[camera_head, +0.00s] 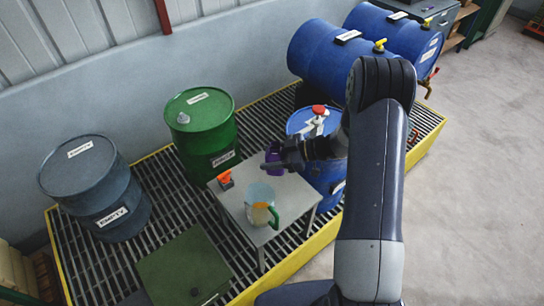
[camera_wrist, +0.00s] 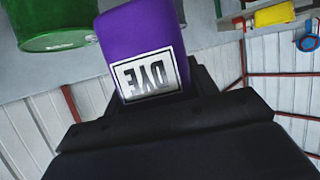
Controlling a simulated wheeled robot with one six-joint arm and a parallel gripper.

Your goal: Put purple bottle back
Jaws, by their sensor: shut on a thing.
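The purple bottle (camera_wrist: 143,45) carries a white DYE label, which appears upside down in the wrist view. My gripper (camera_wrist: 155,100) is shut on it. In the head view the purple bottle (camera_head: 273,153) shows small and partly hidden at the tip of my gripper (camera_head: 283,158), near the far right corner of the small grey table (camera_head: 242,205). I cannot tell whether the bottle touches the table.
A clear jug (camera_head: 262,207) with a green handle and an orange item (camera_head: 226,180) stand on the table. A green drum (camera_head: 202,130), a grey-blue drum (camera_head: 95,185) and a blue drum (camera_head: 325,175) surround it on the grated platform. Two blue drums (camera_head: 335,60) lie behind.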

